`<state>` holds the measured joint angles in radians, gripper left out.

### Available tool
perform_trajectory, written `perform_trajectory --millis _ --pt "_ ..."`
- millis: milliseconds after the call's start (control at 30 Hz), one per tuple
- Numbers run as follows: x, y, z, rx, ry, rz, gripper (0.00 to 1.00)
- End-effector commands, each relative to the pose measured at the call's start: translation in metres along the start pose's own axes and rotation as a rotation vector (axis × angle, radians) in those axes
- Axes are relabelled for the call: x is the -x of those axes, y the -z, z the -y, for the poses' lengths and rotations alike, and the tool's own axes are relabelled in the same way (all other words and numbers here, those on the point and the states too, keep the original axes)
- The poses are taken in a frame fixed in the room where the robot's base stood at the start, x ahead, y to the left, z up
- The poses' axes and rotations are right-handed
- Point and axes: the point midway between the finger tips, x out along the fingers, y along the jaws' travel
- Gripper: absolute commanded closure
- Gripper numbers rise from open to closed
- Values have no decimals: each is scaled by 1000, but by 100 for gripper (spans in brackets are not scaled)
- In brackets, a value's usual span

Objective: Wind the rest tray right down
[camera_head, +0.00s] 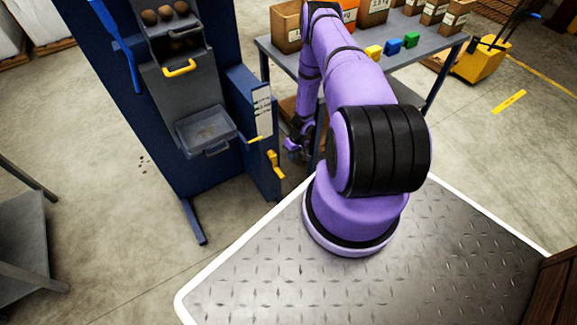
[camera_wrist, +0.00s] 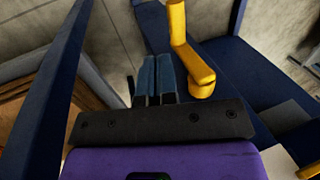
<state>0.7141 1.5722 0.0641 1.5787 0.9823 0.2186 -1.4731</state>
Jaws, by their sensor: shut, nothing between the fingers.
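The rest tray (camera_head: 184,138) is a grey open tray with a front handle, low on the front of the blue grader (camera_head: 150,100). A yellow crank (camera_head: 275,166) sticks out from the blue box at the grader's right side. It also shows in the wrist view (camera_wrist: 190,55), just right of my fingers. My gripper (camera_wrist: 156,62) is shut and empty, its two blue fingers together beside the crank; I cannot tell if they touch it. In the head view my gripper (camera_head: 294,153) is partly hidden, a little right of the crank.
A grey table (camera_head: 425,58) with cardboard boxes (camera_head: 287,25) and coloured blocks (camera_head: 392,47) stands behind my arm. One table leg is close to my gripper. Potatoes (camera_head: 166,12) lie at the grader's top. A yellow handle (camera_head: 180,69) is above the tray.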

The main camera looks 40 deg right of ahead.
Motion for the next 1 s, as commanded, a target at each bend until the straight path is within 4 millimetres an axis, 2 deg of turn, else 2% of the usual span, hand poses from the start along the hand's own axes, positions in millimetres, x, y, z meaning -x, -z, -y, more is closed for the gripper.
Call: perform_trajectory --millis 533,700,1000 --pt "-80 -1 1 -1 1 1 100" --pt "-93 0 0 0 0 1 100" --pt "-97 0 0 -2 0 -1 100"
